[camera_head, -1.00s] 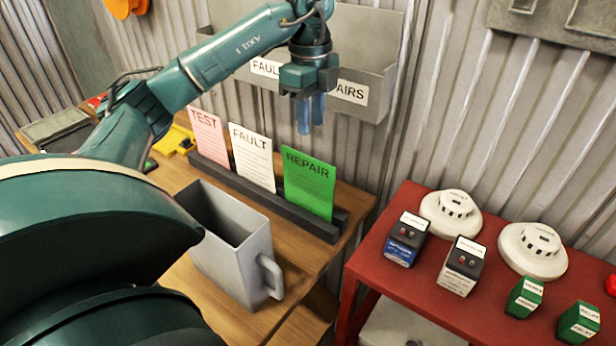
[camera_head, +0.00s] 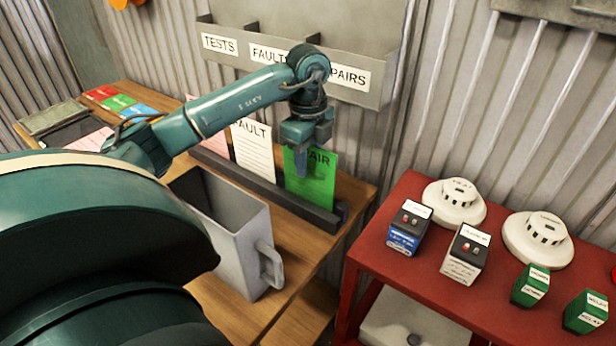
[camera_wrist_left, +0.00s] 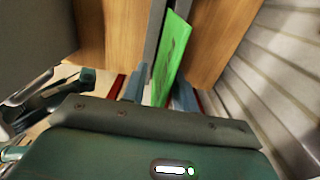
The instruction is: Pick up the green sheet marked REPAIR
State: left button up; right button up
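The green sheet marked REPAIR (camera_head: 312,188) stands upright in a dark slotted rail on the wooden bench, the rightmost sheet there. My left gripper (camera_head: 302,168) is at its top edge, and hides part of its heading in the head view. In the left wrist view the green sheet (camera_wrist_left: 172,58) runs between the two fingers of my left gripper (camera_wrist_left: 160,92), which look apart, one on either side. I cannot tell whether either finger touches the sheet. My right gripper is not in view.
A white FAULT sheet (camera_head: 254,152) stands just left in the dark rail (camera_head: 268,192). A grey jug (camera_head: 240,240) stands in front. A labelled grey wall rack (camera_head: 385,92) is behind. A red table (camera_head: 420,275) with detectors and small boxes is at right.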

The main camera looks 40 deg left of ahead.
pick_arm(q)
jog(key=shift+f, duration=0.2)
grip_shut()
dwell(0.4)
